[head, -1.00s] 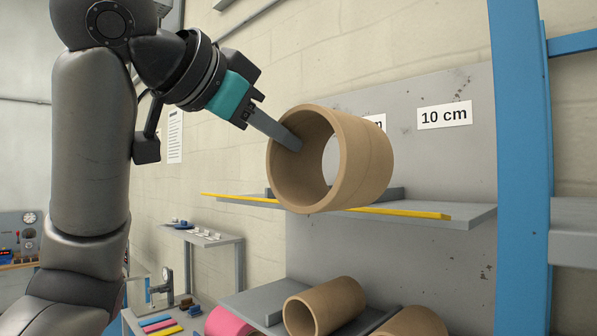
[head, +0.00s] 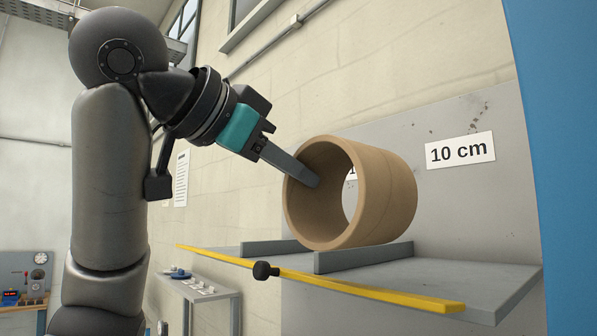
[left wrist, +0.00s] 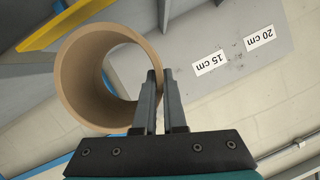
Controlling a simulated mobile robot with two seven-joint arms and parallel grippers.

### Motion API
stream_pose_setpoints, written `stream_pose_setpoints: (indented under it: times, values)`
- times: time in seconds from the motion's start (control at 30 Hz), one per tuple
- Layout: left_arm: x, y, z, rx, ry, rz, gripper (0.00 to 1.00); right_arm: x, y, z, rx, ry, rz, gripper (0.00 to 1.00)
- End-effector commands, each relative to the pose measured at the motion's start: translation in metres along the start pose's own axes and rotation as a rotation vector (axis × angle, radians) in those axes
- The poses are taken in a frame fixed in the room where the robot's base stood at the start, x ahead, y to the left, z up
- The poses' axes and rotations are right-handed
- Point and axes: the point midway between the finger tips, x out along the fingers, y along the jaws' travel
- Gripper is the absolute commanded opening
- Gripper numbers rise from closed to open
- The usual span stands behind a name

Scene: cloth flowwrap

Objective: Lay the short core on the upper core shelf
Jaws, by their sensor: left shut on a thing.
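The short core (head: 385,195) is a wide brown cardboard tube lying on its side, its open end facing me. My left gripper (head: 312,181) comes from the upper left and is shut on the core's wall, with one finger inside the bore. The left wrist view shows the fingers (left wrist: 160,76) at the rim of the core (left wrist: 72,75). The upper core shelf (head: 490,283) is grey with a yellow front edge. The core is over it, behind that edge, just above or touching the right grey rail (head: 345,260); I cannot tell which. My right gripper is out of view.
A second grey rail (head: 275,247) stands left of the first. A "10 cm" label (head: 460,150) is on the back panel. A blue post (head: 562,150) bounds the right. A small black knob-like thing (head: 265,271) shows before the yellow edge. A side table (head: 205,290) stands lower left.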

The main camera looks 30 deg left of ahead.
Motion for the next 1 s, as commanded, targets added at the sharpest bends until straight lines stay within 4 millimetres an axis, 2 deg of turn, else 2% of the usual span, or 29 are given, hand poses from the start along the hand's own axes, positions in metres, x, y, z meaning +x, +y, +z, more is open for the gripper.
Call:
stream_pose_setpoints:
  times: [0.17,0.27,1.0]
  values:
    - [0.000,0.000,0.000,-0.005,0.006,0.009,0.00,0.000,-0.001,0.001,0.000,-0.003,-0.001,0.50]
    - [0.007,0.000,-0.003,-0.005,0.004,0.009,0.00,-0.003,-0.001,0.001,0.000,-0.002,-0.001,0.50]
    - [0.101,0.002,-0.038,-0.003,0.003,0.010,0.00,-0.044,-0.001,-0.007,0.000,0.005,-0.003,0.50]
